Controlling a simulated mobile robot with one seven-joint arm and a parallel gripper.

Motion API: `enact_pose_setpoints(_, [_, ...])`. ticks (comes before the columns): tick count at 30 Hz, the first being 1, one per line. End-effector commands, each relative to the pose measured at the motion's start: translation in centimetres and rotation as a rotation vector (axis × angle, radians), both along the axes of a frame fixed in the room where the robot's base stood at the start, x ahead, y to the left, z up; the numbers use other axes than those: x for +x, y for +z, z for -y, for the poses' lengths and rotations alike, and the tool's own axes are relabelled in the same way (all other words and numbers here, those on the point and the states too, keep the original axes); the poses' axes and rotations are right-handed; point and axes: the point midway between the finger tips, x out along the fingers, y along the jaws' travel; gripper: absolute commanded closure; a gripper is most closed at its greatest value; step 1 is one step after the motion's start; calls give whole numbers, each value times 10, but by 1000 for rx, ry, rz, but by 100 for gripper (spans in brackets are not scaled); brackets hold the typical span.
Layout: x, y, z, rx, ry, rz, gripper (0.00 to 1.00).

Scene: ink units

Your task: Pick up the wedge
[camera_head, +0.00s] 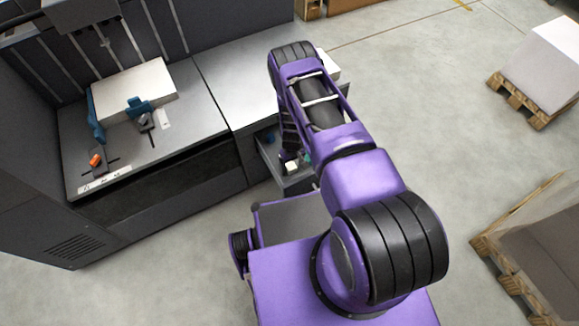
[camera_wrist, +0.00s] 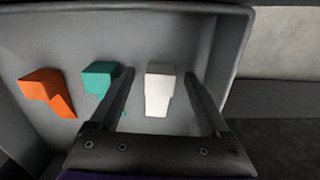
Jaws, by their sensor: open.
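Three small wedge-like pieces lie in a grey open drawer (camera_wrist: 60,50): an orange one (camera_wrist: 47,92), a teal one (camera_wrist: 101,82) and a white one (camera_wrist: 159,88). I cannot tell which of them the task means. My gripper (camera_wrist: 159,74) is open and empty, with its two fingers on either side of the white piece in the picture; the height gap is unclear. The left finger partly overlaps the teal piece. In the head view the white piece (camera_head: 291,167) shows small in the drawer (camera_head: 296,184), and my arm hides much of the drawer.
The drawer walls surround the pieces closely. A dark machine with a grey worktop (camera_head: 228,75) stands beside the drawer; a white block (camera_head: 137,88) with blue clamps sits on it. Pallets (camera_head: 528,104) stand at the right, with clear floor between.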

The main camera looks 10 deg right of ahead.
Motion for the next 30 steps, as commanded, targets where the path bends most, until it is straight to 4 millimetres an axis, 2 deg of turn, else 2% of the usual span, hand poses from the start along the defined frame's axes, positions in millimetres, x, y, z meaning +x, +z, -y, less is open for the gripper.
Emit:
enact_pose_setpoints(3, [0, -9, 0, 0, 2, 0, 20])
enact_pose_setpoints(10, [0, -9, 0, 0, 1, 0, 20])
enact_pose_setpoints(23, [0, -9, 0, 0, 1, 0, 97])
enact_pose_setpoints(24, [0, -9, 0, 0, 1, 0, 100])
enact_pose_setpoints(30, [0, -9, 0, 0, 1, 1, 100])
